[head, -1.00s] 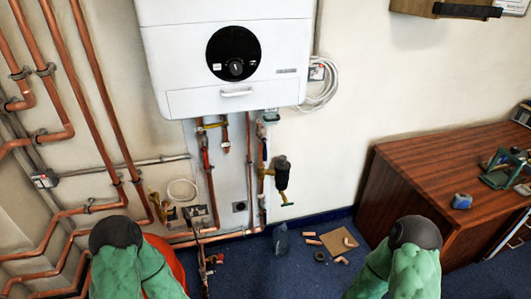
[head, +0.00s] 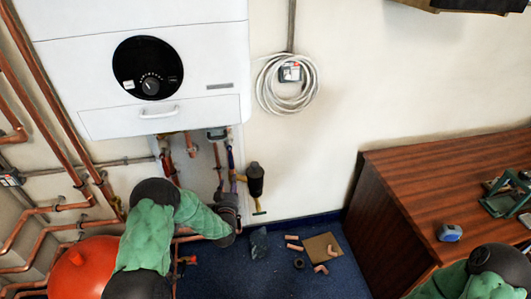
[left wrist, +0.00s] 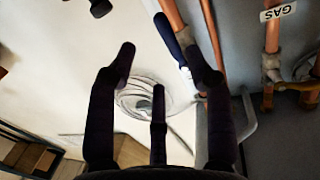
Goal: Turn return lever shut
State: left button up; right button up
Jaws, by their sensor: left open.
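A slim dark blue lever (head: 230,157) lies along a copper pipe under the boiler's right side. It runs roughly in line with the pipe. In the left wrist view it looks navy with a pale lower end (left wrist: 172,36), between and beyond my fingertips. No label on it can be read, so I cannot confirm that it is the return lever. My left gripper (head: 229,205) is just below the lever in the head view, beside the pipes. In the left wrist view the left gripper (left wrist: 163,62) has its fingers spread and empty. My right arm shows at the lower right, but its gripper is out of view.
A white boiler (head: 150,70) hangs above. A black filter (head: 255,180) is close to the right of my left gripper. Copper pipes crowd the left wall, near a red vessel (head: 85,270). Pipe offcuts lie on the floor. A wooden desk (head: 420,190) stands right.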

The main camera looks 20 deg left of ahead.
aim_at(232, 163)
pick_arm(q)
jog(key=shift+t, duration=0.3)
jog(key=shift+r+b+x, duration=0.25)
jog(key=shift+b+x, duration=0.35)
jog(key=shift+x, duration=1.35)
jog(key=shift+r+b+x, duration=0.2)
jog(key=shift+b+x, duration=0.45)
jog(key=shift+x, duration=1.3)
jog(key=shift+r+b+x, duration=0.25)
jog(key=shift+b+x, duration=0.35)
jog(key=shift+x, duration=1.35)
jog(key=shift+y, duration=0.3)
jog(key=shift+c, duration=0.3)
jog(key=shift+s, duration=0.1)
grip_shut()
